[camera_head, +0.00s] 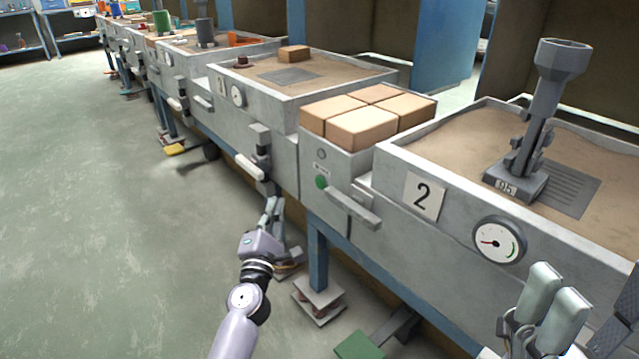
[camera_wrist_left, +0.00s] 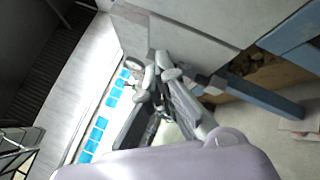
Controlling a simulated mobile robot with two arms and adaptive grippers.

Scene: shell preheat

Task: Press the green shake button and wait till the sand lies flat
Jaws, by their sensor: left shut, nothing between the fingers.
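The round green button (camera_head: 322,182) is on the grey front panel below several tan blocks, left of the sand box marked 2. The sand (camera_head: 455,138) in that box looks slightly uneven, sloping around a grate. My left gripper (camera_head: 272,203) is shut and empty, below and left of the button in the head view, apart from it. The left wrist view shows its fingers (camera_wrist_left: 160,62) close together near a grey cabinet wall; the green button is not visible there. My right gripper (camera_head: 556,297) is at the lower right, in front of the box; its opening is unclear.
A grey handle (camera_head: 352,206) juts out below the button, and another handle (camera_head: 250,166) stands near my left gripper. A dial (camera_head: 499,241) is on the box front. A grey device (camera_head: 540,115) stands on the grate. The floor at left is clear.

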